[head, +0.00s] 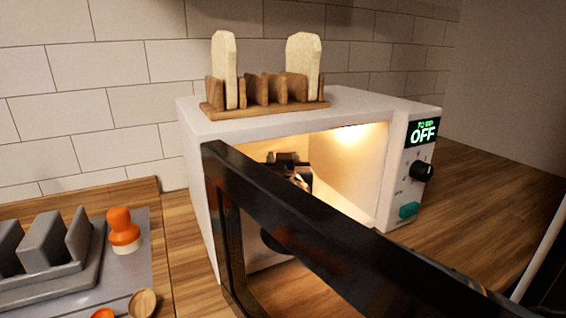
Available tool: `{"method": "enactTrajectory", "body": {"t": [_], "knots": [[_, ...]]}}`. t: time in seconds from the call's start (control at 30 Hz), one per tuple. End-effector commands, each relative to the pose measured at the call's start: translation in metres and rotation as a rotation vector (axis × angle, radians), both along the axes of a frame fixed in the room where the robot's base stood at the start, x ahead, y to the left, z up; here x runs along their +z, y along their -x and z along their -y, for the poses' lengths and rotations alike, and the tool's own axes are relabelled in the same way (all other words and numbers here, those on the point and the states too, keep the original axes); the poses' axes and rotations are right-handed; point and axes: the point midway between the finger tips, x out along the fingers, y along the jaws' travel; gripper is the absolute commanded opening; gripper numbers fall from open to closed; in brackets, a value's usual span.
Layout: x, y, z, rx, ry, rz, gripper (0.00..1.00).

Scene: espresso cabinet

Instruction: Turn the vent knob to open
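A white cabinet (196,127) stands on the wooden counter. A round black knob (421,170) sits on its right front panel, below a display (423,131) with green digits and the word OFF. No label that I can read marks it as the vent knob, and its exact setting is too small to tell. A teal button (409,210) is below it. The black-framed door (290,205) stands open toward me and crosses the lower front. I cannot make out my gripper in this view.
The lit interior holds a dark metal object (288,160), partly hidden by the door. A wooden rack (265,103) with two pale upright pieces stands on top. At left are a grey slotted holder (45,245) and an orange-topped tool (123,230). Counter right of the cabinet looks clear.

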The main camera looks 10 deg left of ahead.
Motion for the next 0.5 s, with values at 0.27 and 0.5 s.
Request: {"method": "enactTrajectory", "body": {"t": [0.27,0.5], "knots": [[-0.0014,0.0000,0.0000,0.000,0.001,-0.003,0.45],[-0.0009,0.0000,-0.0001,0.001,0.000,-0.002,0.62]]}}
